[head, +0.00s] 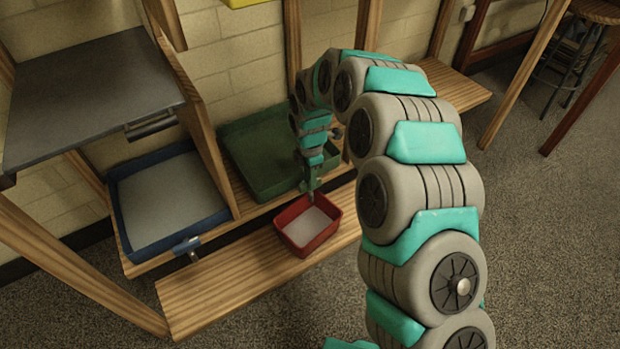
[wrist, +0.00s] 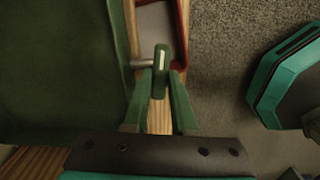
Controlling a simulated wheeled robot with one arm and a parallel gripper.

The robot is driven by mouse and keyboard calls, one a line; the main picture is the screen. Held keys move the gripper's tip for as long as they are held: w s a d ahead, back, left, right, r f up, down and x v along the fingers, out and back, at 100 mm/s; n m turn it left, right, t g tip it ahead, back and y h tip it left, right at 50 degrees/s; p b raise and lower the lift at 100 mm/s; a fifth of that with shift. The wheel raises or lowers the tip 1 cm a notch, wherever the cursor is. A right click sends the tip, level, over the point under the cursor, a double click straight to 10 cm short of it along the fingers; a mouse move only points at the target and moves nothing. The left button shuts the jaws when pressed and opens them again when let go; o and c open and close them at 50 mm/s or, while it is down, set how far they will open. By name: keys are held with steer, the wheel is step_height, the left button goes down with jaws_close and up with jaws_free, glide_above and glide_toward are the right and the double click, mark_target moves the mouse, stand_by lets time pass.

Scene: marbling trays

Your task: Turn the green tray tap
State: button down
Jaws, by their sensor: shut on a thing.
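The green tray (head: 262,150) sits on the wooden shelf, partly hidden by my arm in the head view. It fills the left of the wrist view (wrist: 60,70). Its tap has a green handle (wrist: 161,60) with a white stripe, on a short metal stem (wrist: 143,63) coming from the tray's wall. The handle points along the wrist view's vertical. My gripper (wrist: 162,80) is shut on the tap handle, one finger on each side. In the head view my gripper (head: 311,190) is at the tray's front edge and the tap is mostly hidden.
A red tray (head: 283,240) with a pale inside stands on the lower plank (head: 220,290), just in front of the tap. A blue tray (head: 118,208) with its own metal tap (head: 187,245) is to the left, past a wooden upright. A grey board (head: 85,90) is above it.

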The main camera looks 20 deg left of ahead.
steer(key=shift+n, duration=0.6)
steer(key=c, duration=0.7)
jaws_free()
step_height(320, 180, up, 8)
steer(key=shift+f, duration=0.1)
stand_by(0.4)
